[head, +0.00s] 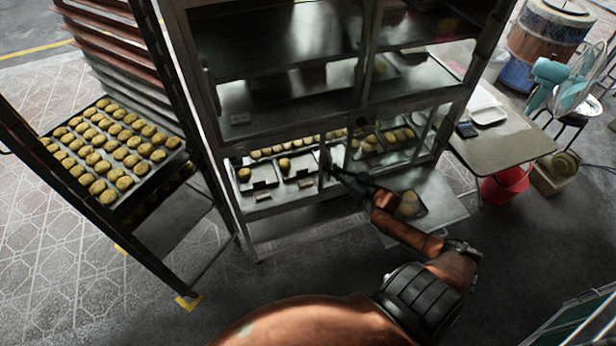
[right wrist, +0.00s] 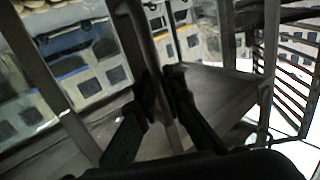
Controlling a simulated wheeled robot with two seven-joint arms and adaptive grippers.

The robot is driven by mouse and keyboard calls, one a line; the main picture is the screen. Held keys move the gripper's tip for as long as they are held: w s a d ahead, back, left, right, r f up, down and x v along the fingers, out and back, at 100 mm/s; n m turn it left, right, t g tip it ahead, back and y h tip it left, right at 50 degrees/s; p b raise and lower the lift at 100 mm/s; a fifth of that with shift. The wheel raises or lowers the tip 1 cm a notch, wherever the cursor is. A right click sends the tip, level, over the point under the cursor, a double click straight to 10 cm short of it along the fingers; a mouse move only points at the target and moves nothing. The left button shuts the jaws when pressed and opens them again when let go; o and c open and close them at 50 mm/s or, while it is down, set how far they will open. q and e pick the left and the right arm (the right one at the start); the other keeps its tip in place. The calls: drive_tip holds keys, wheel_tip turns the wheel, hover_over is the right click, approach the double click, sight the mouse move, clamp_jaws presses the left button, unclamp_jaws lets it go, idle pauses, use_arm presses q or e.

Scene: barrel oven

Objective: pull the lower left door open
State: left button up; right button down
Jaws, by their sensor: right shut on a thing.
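A tall metal and glass cabinet (head: 362,100) stands in the middle of the head view. Its lower left door area (head: 265,210) shows trays with buns behind or beside a frame. My right gripper (head: 333,172) reaches to the middle of the cabinet's lower part. In the right wrist view its two dark fingers (right wrist: 163,95) are shut on a thin upright bar (right wrist: 150,50), which looks like the door's handle. How far the door stands open, I cannot tell. My left gripper is not in view.
A rack with a tray of buns (head: 115,150) stands at the left. A table (head: 510,135) with a red bucket (head: 504,187) under it, a teal fan (head: 565,85) and a barrel (head: 548,35) are at the right. The floor in front of the cabinet's left side is clear.

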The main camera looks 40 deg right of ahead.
sight(342, 165)
drive_tip(key=shift+s+d+b, duration=0.2)
drive_tip(key=shift+s+d, duration=0.15)
drive_tip(key=shift+d, duration=0.45)
drive_tip(key=shift+s+d+b, duration=0.2)
drive_tip(key=shift+s+d, duration=0.1)
drive_tip(key=shift+d, duration=0.55)
drive_tip(key=shift+s+d+b, duration=0.2)
drive_tip(key=shift+s+d, duration=0.15)
drive_tip(key=shift+d, duration=0.45)
drive_tip(key=c, duration=2)
unclamp_jaws()
drive_tip(key=s, duration=0.4)
drive_tip(key=s+d, duration=0.1)
drive_tip(key=s, duration=0.3)
drive_tip(key=s+d, duration=0.1)
drive_tip(key=s, duration=0.2)
drive_tip(key=shift+s+d, duration=0.1)
drive_tip(key=shift+s, duration=0.3)
